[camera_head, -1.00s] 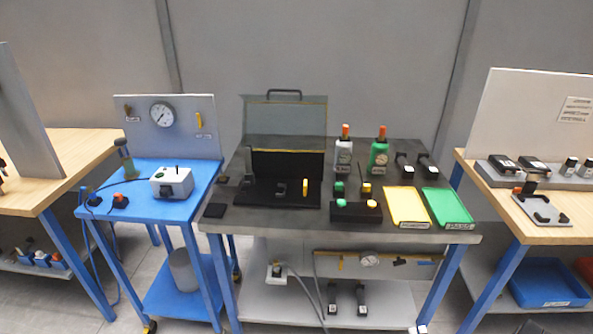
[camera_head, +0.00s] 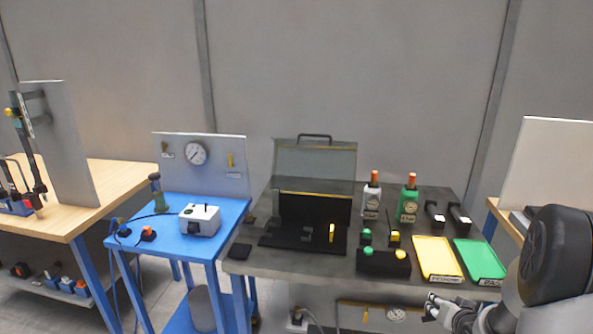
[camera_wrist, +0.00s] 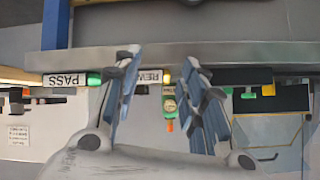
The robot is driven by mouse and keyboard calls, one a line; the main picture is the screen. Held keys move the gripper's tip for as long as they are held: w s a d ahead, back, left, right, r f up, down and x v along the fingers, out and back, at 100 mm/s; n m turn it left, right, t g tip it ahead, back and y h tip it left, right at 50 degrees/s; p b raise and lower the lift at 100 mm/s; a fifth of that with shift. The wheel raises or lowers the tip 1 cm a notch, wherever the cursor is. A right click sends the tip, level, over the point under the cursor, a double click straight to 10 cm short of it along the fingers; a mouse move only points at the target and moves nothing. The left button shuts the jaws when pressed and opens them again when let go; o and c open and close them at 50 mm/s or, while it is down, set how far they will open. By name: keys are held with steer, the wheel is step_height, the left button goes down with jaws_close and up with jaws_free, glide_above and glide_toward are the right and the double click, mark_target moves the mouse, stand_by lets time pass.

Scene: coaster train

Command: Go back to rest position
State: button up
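My gripper (camera_head: 445,312) is at the lower right of the head view, in front of the dark table's front edge and below the trays. In the wrist view my gripper (camera_wrist: 165,85) has its two fingers spread wide apart with nothing held between them. That view is upside down, and the table edge and tray labels lie beyond the fingers. A green bottle with an orange cap (camera_wrist: 169,105) shows in the gap, well beyond the fingertips.
The dark table (camera_head: 250,262) carries an open case (camera_head: 314,160), two bottles, a button box (camera_head: 383,262), a yellow tray (camera_head: 437,258) and a green tray (camera_head: 478,260). A blue cart (camera_head: 165,240) stands left, with wooden benches on both sides.

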steer(key=s+a+r+n+g, duration=0.1)
steer(key=s+a+r, duration=0.3)
steer(key=a+r, duration=0.35)
steer(key=s+a+r+n+g, duration=0.1)
steer(key=s+a+r+g, duration=0.1)
steer(key=s+a+r, duration=0.35)
steer(key=s+a+r+n+g+y, duration=0.1)
steer(key=s+a+r+n, duration=0.1)
steer(key=s+a, duration=0.5)
steer(key=s+a+r+n+g+y, duration=0.1)
steer(key=s+a+r+n, duration=0.1)
steer(key=s+a, duration=0.5)
steer(key=s+r, duration=0.1)
steer(key=s, duration=0.5)
steer(key=shift+a+r+g+y, duration=0.35)
steer(key=shift+r+g+y, duration=0.05)
steer(key=shift+s+d, duration=0.1)
steer(key=shift+d, duration=0.05)
